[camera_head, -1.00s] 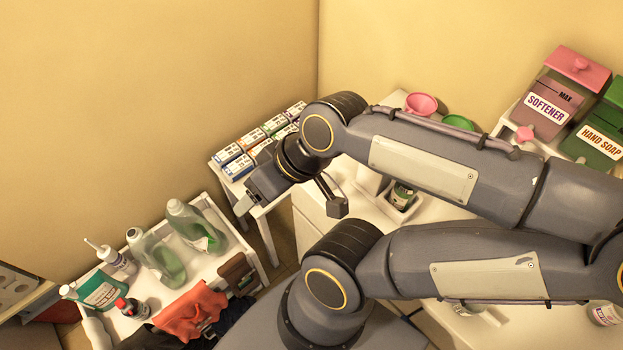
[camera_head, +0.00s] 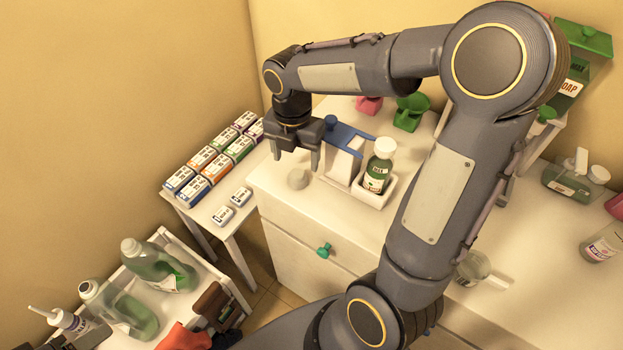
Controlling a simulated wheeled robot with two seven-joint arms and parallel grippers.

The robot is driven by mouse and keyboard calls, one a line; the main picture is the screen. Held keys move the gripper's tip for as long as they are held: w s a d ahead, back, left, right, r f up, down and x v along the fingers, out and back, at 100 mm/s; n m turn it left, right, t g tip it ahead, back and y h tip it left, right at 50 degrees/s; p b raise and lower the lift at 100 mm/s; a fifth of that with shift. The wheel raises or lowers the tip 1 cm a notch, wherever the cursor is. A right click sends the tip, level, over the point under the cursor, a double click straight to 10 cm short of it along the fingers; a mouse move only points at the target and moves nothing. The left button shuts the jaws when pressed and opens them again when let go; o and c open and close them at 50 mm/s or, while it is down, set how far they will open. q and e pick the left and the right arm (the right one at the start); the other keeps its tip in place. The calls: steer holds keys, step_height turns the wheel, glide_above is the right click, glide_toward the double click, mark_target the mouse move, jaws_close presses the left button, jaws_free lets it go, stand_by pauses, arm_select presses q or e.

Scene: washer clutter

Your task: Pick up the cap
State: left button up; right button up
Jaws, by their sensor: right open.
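A small grey rounded piece (camera_head: 298,179), which looks like the cap, lies on the white counter top (camera_head: 285,205) near its left front corner. My right gripper (camera_head: 297,164) points down just above and behind it in the picture. Its two fingers are apart, with nothing seen between them. Whether the fingertips reach down beside the cap cannot be told. My left gripper is not in view.
Right of the cap stand a white holder with a blue top (camera_head: 347,134) and a green bottle with a white lid (camera_head: 379,165) in a tray. My arm hides part of the counter.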

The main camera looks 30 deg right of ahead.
mark_target(297, 173)
steer(key=f, duration=0.7)
steer(key=shift+w+d, duration=0.15)
steer(key=shift+w, duration=0.05)
steer(key=c, duration=1)
steer(key=shift+r, duration=0.15)
steer(key=shift+c, duration=0.2)
